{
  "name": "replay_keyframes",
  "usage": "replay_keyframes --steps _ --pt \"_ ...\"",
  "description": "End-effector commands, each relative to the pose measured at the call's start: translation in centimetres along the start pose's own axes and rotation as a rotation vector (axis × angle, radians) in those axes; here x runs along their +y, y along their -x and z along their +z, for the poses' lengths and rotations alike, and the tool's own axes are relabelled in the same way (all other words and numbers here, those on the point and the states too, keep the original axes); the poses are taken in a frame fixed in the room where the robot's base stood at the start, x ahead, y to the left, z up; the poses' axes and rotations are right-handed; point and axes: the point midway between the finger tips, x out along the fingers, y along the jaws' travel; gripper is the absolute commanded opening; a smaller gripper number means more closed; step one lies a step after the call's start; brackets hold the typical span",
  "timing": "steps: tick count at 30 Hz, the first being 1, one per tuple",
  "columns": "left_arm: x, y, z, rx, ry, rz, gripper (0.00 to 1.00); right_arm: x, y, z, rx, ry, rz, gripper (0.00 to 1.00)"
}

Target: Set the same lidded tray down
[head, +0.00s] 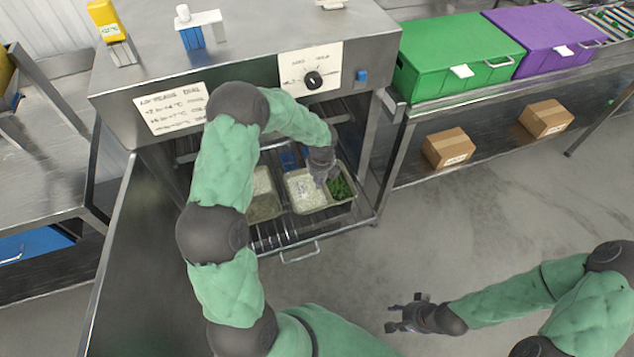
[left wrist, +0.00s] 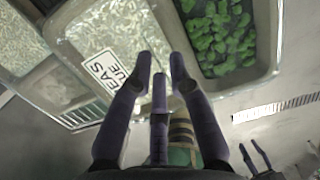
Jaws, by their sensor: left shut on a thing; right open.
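The lidded tray (head: 347,202) holds white rice on its left side and green peas or leaves on its right. It lies on the wire rack inside the steel cabinet, at the front right. A clear lid is hard to make out. My left gripper (head: 322,178) reaches down into the cabinet and is shut at the middle of this tray, between rice and greens. In the left wrist view its fingers (left wrist: 160,68) meet beside a label on the tray; what they grip is hidden. My right gripper (head: 408,316) is open and empty, low over the floor.
A second tray (head: 264,207) with pale grain sits left of it on the rack (head: 290,236). Green (head: 455,55) and purple (head: 540,40) boxes stand on the right counter.

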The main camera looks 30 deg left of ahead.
Motion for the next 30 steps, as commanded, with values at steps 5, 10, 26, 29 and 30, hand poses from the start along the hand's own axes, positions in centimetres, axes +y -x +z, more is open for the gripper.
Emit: replay_keyframes --steps 5,10,26,29,30 --pt "0.0 -0.2 1.8 -0.001 0.001 -0.001 0.00 0.1 -0.3 0.0 0.000 0.000 0.000 0.43" --pt "0.0 -1.1 1.8 0.000 -0.001 0.000 0.00 0.3 -0.8 0.0 0.000 0.000 0.000 0.43" --pt "-0.1 -3.7 1.5 0.000 0.000 -0.001 0.00 0.7 -2.0 -0.1 0.000 0.000 0.000 0.43" --pt "0.0 -4.0 1.4 0.001 -0.001 0.000 0.25 0.7 -2.0 -0.1 0.000 0.000 0.000 0.43" --pt "0.0 -4.0 1.4 0.001 -0.001 0.000 0.37 0.7 -2.0 -0.1 0.000 0.000 0.000 0.43"
